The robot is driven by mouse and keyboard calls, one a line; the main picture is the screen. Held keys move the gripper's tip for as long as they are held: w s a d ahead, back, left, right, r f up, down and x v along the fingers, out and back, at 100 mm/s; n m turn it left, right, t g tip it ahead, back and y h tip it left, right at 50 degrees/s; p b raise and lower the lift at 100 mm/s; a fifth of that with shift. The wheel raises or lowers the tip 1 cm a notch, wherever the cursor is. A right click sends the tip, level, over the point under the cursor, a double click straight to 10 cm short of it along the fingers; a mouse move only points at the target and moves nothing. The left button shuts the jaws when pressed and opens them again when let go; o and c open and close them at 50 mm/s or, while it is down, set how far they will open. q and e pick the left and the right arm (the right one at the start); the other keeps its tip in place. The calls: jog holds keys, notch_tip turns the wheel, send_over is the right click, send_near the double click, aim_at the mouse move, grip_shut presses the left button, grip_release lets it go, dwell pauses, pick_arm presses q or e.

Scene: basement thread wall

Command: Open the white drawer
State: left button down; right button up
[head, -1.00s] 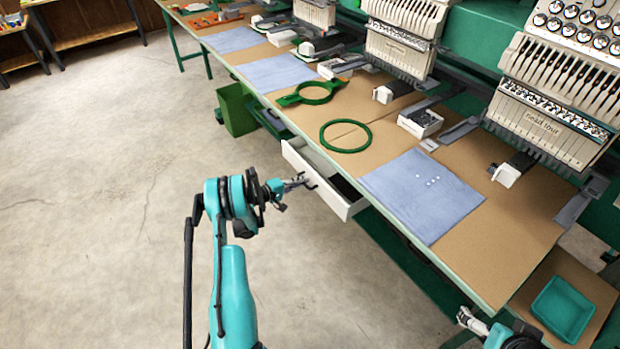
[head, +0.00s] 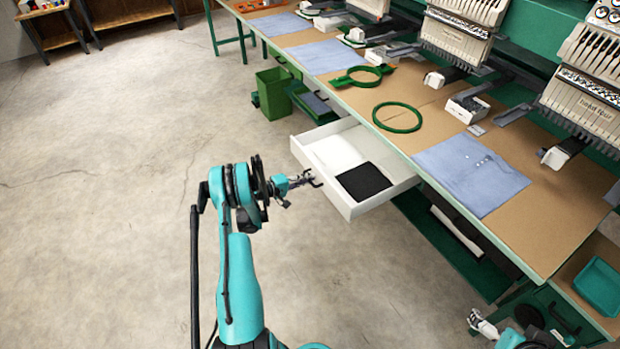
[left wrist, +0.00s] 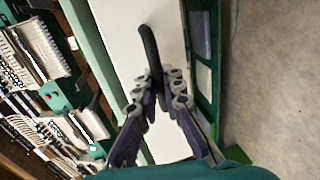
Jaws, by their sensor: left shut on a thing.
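The white drawer (head: 336,192) stands well out from under the table's front edge. Inside it lie a black square item (head: 363,181) and a white sheet-like area. My left gripper (head: 314,180) is at the drawer's front face. In the left wrist view, the left gripper (left wrist: 160,82) is shut on the drawer's dark curved handle (left wrist: 150,48), with the white front behind it. My right gripper (head: 474,318) is at the lower right of the head view, away from the drawer; its fingers are too small to read.
The long table (head: 420,110) carries green hoops (head: 398,117), blue cloths (head: 470,175) and embroidery machines. A green bin (head: 273,93) stands on the floor left of the drawer. A teal tray (head: 598,285) sits at the lower right. The concrete floor in front is clear.

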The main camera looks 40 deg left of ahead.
pick_arm(q)
jog(key=shift+s, duration=0.25)
jog(key=c, duration=1.9)
grip_release()
jog(key=shift+a, duration=0.1)
jog(key=v, duration=1.2)
